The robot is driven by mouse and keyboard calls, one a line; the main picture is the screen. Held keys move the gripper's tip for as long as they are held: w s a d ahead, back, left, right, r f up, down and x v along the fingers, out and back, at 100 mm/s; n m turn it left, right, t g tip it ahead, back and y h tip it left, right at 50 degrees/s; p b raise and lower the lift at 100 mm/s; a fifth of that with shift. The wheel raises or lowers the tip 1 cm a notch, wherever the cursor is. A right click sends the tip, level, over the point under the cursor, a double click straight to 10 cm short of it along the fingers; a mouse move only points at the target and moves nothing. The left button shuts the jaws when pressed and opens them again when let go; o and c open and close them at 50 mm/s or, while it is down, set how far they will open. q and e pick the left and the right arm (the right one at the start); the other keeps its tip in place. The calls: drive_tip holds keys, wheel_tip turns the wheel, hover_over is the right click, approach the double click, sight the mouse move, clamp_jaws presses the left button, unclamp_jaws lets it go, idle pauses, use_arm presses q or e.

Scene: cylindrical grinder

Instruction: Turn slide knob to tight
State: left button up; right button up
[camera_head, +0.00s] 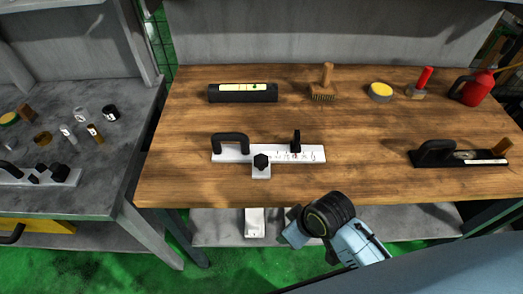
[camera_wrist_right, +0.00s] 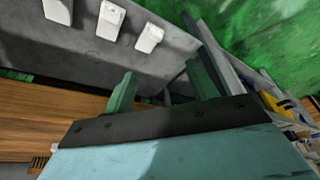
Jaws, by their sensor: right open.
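A white slide fixture (camera_head: 240,155) lies on the wooden bench, with markings along its right part. A black faceted knob (camera_head: 261,161) sits on a small white block at its front edge. A black arched handle (camera_head: 231,142) is at its left end and a thin black upright piece (camera_head: 296,141) stands towards the right. My right arm is in front of the bench edge, below and right of the knob, apart from it. My right gripper (camera_wrist_right: 162,88) shows two spread, empty fingers in the wrist view. The knob does not show there. My left gripper is out of view.
On the bench (camera_head: 360,160) stand a black level-like bar (camera_head: 243,93), a wooden brush (camera_head: 325,83), a yellow-topped tin (camera_head: 380,91), a red-handled brush (camera_head: 422,82), a red can (camera_head: 475,86) and a black-handled tool (camera_head: 450,156). A grey table (camera_head: 120,160) is at left.

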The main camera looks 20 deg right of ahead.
drive_tip(key=w+a+r+n+y, duration=0.1)
drive_tip(key=w+a+r+n, duration=0.2)
drive_tip(key=r, duration=0.7)
wheel_tip(320, 180, up, 13)
drive_tip(key=n+g+h, duration=0.3)
drive_tip(key=n, duration=1.4)
hover_over(262, 159)
wheel_tip(262, 159, down, 13)
drive_tip(key=shift+w+r, duration=0.1)
drive_tip(key=shift+c, duration=0.3)
drive_tip(key=c, duration=0.9)
